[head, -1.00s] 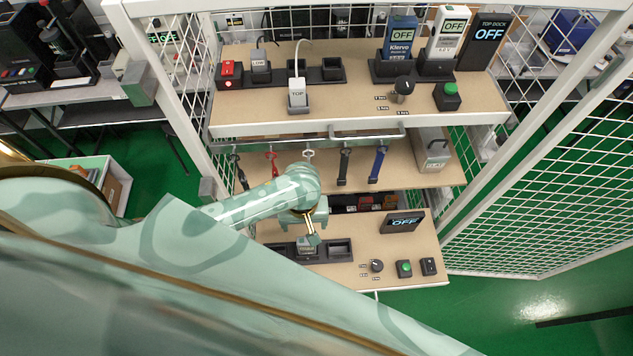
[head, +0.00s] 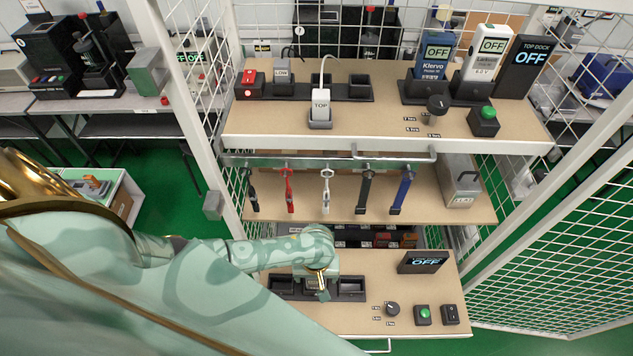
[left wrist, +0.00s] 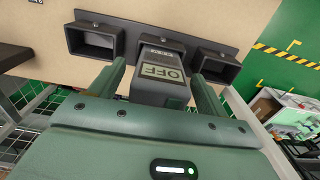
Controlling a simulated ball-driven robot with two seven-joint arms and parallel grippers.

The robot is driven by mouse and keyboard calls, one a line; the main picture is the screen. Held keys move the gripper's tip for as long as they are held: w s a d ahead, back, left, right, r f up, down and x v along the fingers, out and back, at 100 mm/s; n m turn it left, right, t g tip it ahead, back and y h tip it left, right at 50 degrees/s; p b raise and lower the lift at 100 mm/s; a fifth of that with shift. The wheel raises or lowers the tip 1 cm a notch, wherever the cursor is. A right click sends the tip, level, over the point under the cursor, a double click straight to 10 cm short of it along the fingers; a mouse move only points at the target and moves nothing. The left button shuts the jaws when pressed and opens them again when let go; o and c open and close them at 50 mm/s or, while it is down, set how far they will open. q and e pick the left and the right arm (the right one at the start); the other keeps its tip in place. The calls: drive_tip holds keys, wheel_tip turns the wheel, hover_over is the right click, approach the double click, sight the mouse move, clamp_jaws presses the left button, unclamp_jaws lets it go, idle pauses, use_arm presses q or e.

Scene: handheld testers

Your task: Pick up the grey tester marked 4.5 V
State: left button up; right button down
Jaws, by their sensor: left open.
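A grey tester (left wrist: 163,78) with a screen reading OFF stands in the middle cup of a black holder (left wrist: 112,27) on the lowest shelf. Its other lettering is too small to read, so I cannot confirm a 4.5 V mark. The cups on either side of it are empty. My left gripper (left wrist: 160,85) is open, with one finger on each side of the tester; I cannot tell whether they touch it. In the head view the left gripper (head: 322,288) comes down over the holder and mostly hides the tester. My right gripper is not in view.
On the lowest shelf (head: 360,320) a display reading OFF (head: 424,262), a knob (head: 392,308) and a green button (head: 423,314) stand to the right. Above, several tools hang from a rail (head: 330,160). The top shelf (head: 270,125) holds other testers.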

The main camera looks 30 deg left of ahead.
use_arm(q)
drive_tip(key=shift+f, duration=0.4)
drive_tip(key=c, duration=1.1)
drive_tip(key=shift+r, duration=0.15)
